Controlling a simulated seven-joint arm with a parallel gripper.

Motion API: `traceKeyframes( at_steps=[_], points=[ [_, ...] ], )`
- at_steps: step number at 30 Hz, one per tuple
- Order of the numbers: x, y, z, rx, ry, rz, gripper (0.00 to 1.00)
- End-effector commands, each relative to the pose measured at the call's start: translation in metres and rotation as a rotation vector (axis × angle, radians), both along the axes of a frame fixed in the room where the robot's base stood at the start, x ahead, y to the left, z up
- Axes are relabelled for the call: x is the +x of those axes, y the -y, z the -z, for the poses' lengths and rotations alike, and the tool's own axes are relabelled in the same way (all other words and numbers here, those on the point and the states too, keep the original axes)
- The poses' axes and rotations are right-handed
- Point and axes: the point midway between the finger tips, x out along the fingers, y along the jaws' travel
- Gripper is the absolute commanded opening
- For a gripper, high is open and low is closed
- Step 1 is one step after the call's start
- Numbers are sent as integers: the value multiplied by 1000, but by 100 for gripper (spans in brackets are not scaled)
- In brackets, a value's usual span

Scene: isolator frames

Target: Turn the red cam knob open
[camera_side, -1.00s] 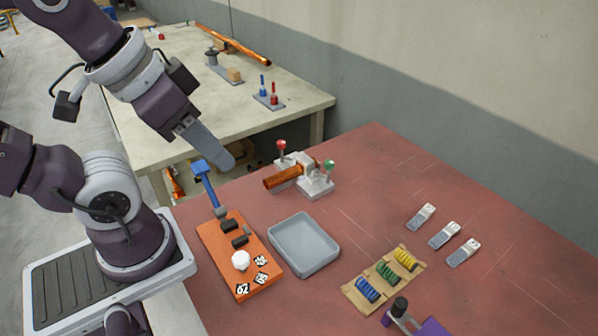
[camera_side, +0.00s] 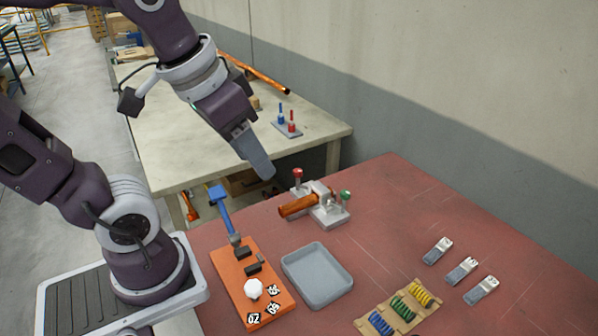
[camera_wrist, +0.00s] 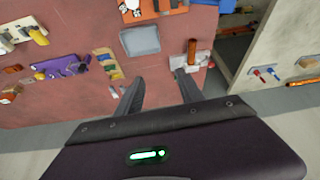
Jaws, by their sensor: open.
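The red cam knob (camera_side: 298,174) stands upright on the left rear of a pale fixture (camera_side: 327,214). An orange-brown cylinder (camera_side: 298,205) lies across this fixture, and a green knob (camera_side: 345,196) is on its right side. My gripper (camera_side: 267,174) is in the air, pointing down and right, and in the picture its tip is just left of the red knob, apart from it. In the wrist view, my gripper (camera_wrist: 158,77) has its two fingers spread with nothing between them.
A grey tray (camera_side: 345,291), an orange board (camera_side: 237,277) with a blue-handled lever (camera_side: 222,207), a board of coloured coils (camera_side: 386,323) and several grey-white clips (camera_side: 437,250) are on the red table. A pale bench (camera_side: 185,135) stands behind. The table right of the fixture is clear.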

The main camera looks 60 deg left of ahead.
Motion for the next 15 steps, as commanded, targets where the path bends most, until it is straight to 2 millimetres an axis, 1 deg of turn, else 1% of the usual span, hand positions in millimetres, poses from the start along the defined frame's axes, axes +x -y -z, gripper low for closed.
traceKeyframes(
  at_steps=[1,2,3,4,5,6,7,8,9,12,15],
  points=[
    [29,-14,-1,2,-56,-53,45],
    [48,-24,-1,0,-86,-86,45],
    [73,-39,3,-5,-127,-130,45],
    [91,-52,8,-11,-157,-162,45],
    [109,-65,15,-18,-187,-193,45],
    [130,-85,28,-30,-225,-236,45],
    [145,-100,39,-41,-253,-265,45],
    [157,-115,50,-53,-278,-293,45],
    [171,-134,67,-69,-308,-326,45],
    [193,-172,105,-107,-364,-395,45],
    [202,-194,130,-131,-394,-434,45]
  ],
)
